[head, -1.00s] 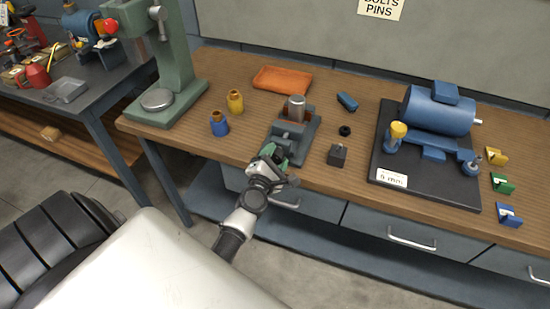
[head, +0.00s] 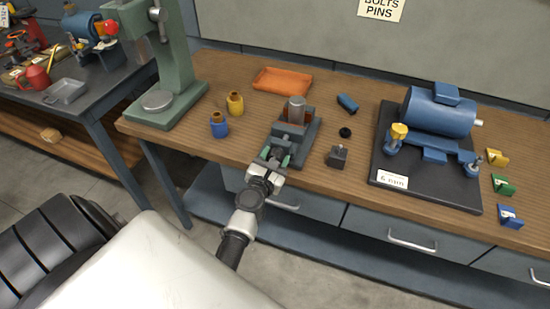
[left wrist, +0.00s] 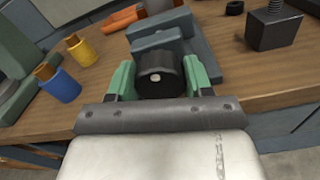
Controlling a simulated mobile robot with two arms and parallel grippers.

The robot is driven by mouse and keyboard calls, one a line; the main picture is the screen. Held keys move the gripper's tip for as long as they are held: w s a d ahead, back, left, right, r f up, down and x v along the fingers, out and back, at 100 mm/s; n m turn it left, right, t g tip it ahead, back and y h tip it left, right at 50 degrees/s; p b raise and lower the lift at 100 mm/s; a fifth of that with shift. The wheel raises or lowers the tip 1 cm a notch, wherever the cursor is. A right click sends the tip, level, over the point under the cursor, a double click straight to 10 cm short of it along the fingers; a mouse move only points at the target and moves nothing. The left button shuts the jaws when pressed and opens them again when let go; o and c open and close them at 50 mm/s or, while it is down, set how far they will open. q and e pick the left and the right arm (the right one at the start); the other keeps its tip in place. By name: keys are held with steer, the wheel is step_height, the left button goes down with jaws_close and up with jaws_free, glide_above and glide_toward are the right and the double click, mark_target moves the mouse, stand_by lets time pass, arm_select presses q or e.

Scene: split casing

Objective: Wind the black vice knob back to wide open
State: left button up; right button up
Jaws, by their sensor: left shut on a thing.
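The grey vice (head: 305,133) stands near the front edge of the bench, with a metal cylinder (head: 297,109) upright at its jaws. It also shows in the left wrist view (left wrist: 165,39). The black vice knob (left wrist: 157,78) sits at the vice's near end, facing the left wrist camera. My left gripper (head: 275,158) has its green fingers on both sides of the knob, shut on it; they also show in the left wrist view (left wrist: 160,80). The far side of the knob is hidden. My right gripper is not in view.
A blue pot (head: 219,125) and a yellow pot (head: 235,103) stand left of the vice. A dark block (head: 337,156) and a black ring (head: 345,132) lie to its right. An orange tray (head: 282,80) lies behind. A blue motor (head: 437,110) stands on a black plate further right.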

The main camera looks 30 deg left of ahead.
arm_select(q)
steer(key=shift+f, duration=0.1)
stand_by(0.4)
steer(key=o, duration=0.9)
steer(key=b+v, duration=0.1)
steer(key=v, duration=0.6)
steer(key=shift+s, duration=0.25)
